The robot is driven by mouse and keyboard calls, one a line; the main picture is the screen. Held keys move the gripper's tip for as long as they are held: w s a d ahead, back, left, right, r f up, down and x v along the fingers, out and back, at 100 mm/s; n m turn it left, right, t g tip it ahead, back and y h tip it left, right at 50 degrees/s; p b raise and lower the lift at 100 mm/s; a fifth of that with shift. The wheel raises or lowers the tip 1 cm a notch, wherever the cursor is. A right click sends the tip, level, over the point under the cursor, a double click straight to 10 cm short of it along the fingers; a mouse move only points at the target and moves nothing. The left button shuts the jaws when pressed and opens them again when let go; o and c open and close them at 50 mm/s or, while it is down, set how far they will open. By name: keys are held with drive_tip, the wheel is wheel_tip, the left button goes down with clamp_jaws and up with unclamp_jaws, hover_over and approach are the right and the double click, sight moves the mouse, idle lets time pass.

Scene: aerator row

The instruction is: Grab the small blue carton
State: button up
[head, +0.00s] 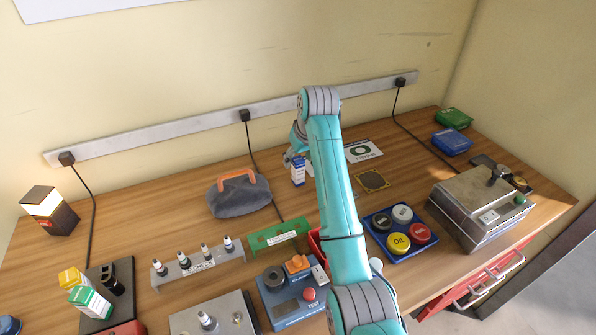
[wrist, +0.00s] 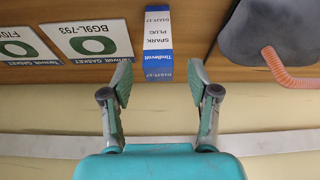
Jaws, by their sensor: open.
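The small blue carton (head: 298,172) stands on the wooden bench, near the middle and left of my arm. It is white with blue ends, and in the wrist view (wrist: 158,42) its label reads "SPARK PLUG". My gripper (wrist: 160,74) is open and empty. In the wrist view its two fingers point toward the carton, with the carton's near end in line with the gap between them. I cannot tell whether the fingertips reach past its face. In the head view my arm hides much of the gripper.
A grey pouch with an orange handle (head: 238,194) lies left of the carton. Gasket cards (wrist: 92,42) lie on its other side. A socket strip (head: 200,128) runs along the wall behind. A blue tray of round tins (head: 382,249) and a metal box (head: 478,212) stand to the right.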

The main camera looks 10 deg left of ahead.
sight(298, 172)
drive_tip(key=shift+x, duration=2.6)
drive_tip(key=shift+d, duration=0.15)
clamp_jaws()
